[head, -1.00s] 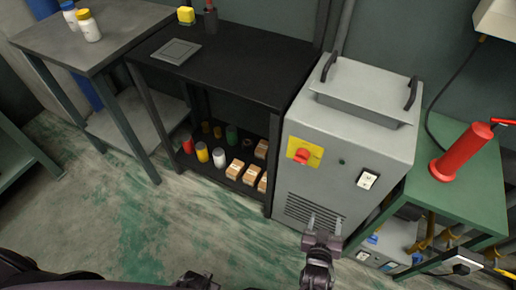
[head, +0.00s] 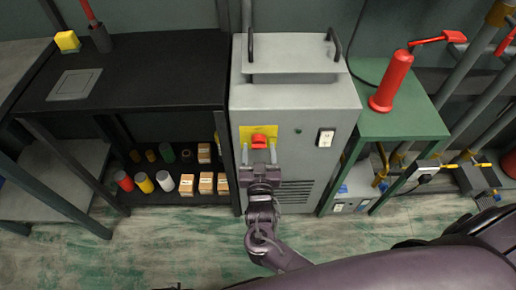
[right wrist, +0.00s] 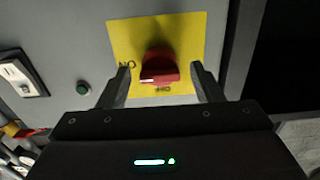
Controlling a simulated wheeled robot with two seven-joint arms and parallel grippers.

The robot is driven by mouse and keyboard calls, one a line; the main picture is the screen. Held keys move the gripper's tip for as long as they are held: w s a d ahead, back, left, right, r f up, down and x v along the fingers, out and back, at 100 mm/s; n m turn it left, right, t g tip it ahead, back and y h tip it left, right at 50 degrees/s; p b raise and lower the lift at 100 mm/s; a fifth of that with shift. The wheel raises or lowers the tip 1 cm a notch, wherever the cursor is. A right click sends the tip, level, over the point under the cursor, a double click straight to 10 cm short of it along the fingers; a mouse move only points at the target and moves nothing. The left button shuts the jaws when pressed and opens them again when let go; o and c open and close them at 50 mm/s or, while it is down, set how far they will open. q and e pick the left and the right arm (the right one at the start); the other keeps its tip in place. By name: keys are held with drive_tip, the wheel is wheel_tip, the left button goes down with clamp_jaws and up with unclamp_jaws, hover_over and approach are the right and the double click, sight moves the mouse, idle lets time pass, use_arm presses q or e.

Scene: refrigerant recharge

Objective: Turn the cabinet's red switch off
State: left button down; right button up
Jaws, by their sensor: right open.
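The red switch (head: 259,141) is a knob on a yellow plate (head: 245,131) on the front of the grey cabinet (head: 290,95). My right gripper (head: 258,155) is open in front of it, fingers pointing at the plate. In the right wrist view the red switch (right wrist: 158,67) lies between the two open fingers, with a gap on each side. A pale mark shows on the knob. The plate (right wrist: 190,30) carries ON and OFF lettering, upside down in this view. I cannot tell surely which one the knob points to. My left gripper is not in view.
A white socket (head: 326,138) and a small green button (head: 298,131) are right of the switch. A black shelf table (head: 150,65) with cans and boxes stands left. A green table (head: 405,120) with a red cylinder (head: 393,80) stands right.

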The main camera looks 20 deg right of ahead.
drive_tip(key=shift+w+d, duration=0.2)
drive_tip(key=shift+w, duration=0.35)
drive_tip(key=shift+c, duration=0.2)
drive_tip(key=c, duration=0.9)
